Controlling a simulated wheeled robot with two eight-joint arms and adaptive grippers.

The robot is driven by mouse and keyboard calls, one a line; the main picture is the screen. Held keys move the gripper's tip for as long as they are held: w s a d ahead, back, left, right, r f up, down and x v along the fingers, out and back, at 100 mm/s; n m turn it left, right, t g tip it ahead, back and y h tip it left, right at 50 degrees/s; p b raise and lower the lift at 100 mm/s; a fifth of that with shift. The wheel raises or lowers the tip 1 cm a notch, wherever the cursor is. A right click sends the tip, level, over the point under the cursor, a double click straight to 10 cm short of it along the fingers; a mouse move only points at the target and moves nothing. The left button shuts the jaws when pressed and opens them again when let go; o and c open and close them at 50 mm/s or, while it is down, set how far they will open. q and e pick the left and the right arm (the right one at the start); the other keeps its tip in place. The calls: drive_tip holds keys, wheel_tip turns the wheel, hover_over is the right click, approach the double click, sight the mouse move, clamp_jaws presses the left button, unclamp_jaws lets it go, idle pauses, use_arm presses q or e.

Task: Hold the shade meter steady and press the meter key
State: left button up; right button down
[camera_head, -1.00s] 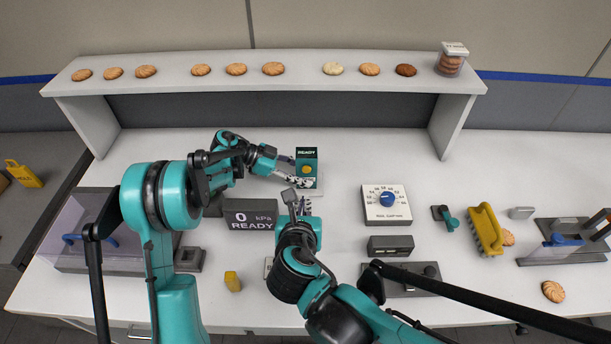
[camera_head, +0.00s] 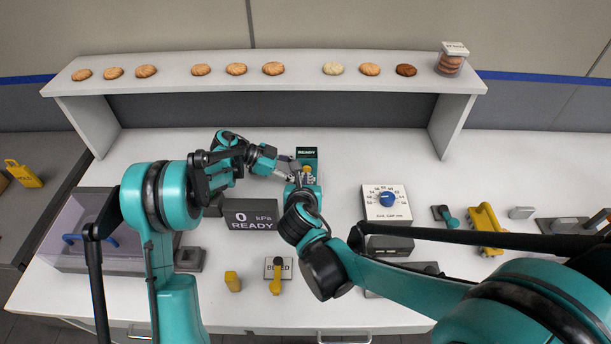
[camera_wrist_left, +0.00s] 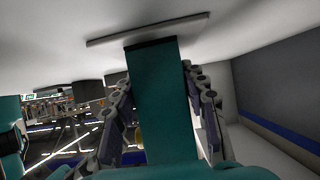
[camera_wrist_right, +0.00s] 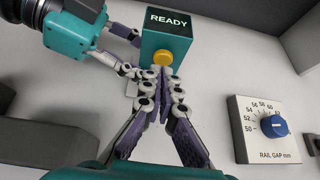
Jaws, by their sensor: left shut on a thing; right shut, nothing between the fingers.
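The shade meter (camera_head: 307,154) is a teal box on the table with a READY display. The right wrist view shows its front (camera_wrist_right: 168,25) and the round yellow meter key (camera_wrist_right: 165,58). My left gripper (camera_head: 288,171) is shut on the meter from the left side; in the left wrist view its fingers flank the teal body (camera_wrist_left: 160,100). My right gripper (camera_wrist_right: 162,72) is shut and empty, its fingertips at the key's lower edge. I cannot tell whether they touch the key. In the head view my right wrist covers the meter's lower part.
A rail gap dial (camera_head: 388,203) stands right of the meter. A dark display reading 0 kPa READY (camera_head: 251,214) stands left. A shelf (camera_head: 300,86) with several biscuits runs behind. A yellow-handled item (camera_head: 276,275) and a yellow block (camera_head: 232,281) lie in front.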

drive_tip(key=shift+w, duration=0.55)
drive_tip(key=shift+w, duration=1)
approach(306, 169)
drive_tip(key=s, duration=0.5)
drive_tip(key=shift+s+a+r, duration=0.1)
drive_tip(key=shift+s+r, duration=0.05)
drive_tip(key=shift+r, duration=0.15)
